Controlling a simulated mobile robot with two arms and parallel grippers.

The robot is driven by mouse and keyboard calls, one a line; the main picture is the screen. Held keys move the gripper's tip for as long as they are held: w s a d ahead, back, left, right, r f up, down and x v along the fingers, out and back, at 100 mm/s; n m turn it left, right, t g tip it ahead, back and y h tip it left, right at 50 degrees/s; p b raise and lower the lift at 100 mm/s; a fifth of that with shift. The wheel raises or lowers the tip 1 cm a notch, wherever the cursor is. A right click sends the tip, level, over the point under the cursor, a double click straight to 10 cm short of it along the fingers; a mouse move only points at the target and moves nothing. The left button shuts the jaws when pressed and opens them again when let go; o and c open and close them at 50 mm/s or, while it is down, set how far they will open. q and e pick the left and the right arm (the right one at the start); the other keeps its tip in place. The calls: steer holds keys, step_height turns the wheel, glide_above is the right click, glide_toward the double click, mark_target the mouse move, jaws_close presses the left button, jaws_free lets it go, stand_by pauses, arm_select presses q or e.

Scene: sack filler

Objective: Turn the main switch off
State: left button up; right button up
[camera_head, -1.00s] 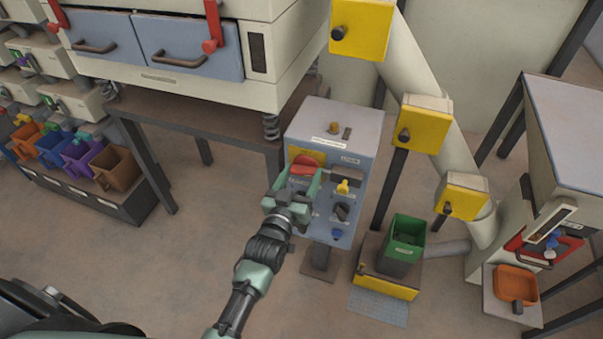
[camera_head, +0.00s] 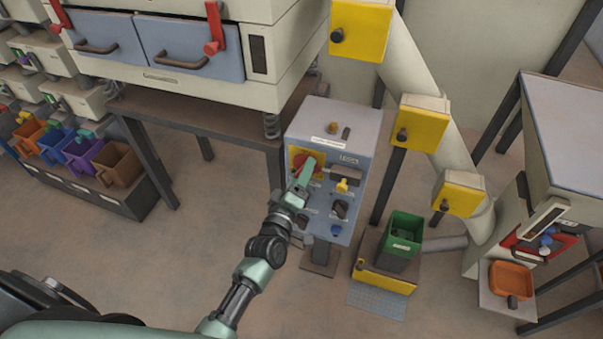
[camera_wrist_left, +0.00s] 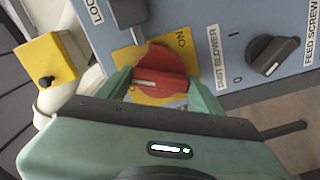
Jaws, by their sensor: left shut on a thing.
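The main switch is a red rotary knob (camera_head: 306,163) on a yellow plate (camera_head: 293,156), at the upper left of the grey-blue control box's front (camera_head: 350,205). My left gripper (camera_head: 303,178) reaches it from below and is shut on it. In the left wrist view, the two green fingers (camera_wrist_left: 158,86) sit on either side of the red knob (camera_wrist_left: 157,64). A pale mark on the knob lies crosswise between the fingers. An "ON" label shows beside it on the plate; the "OFF" label is not readable. My right gripper is out of view.
A dark brown part (camera_wrist_left: 129,12) sits close to the switch. The box also carries a yellow knob (camera_head: 343,185), a black knob (camera_head: 340,208) and a blue knob (camera_head: 336,230). A green bin (camera_head: 403,240) stands at the right. Floor before the box is clear.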

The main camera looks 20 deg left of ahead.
arm_select(q)
steer(key=n, duration=0.5)
steer(key=shift+b, duration=0.3)
steer(key=shift+n, duration=0.3)
steer(key=o, duration=1.4)
steer(key=shift+c, duration=0.2)
steer(key=s, duration=0.7)
steer(key=shift+s+a+b, duration=0.15)
steer(key=shift+s+b, duration=0.15)
steer(key=shift+s, duration=0.1)
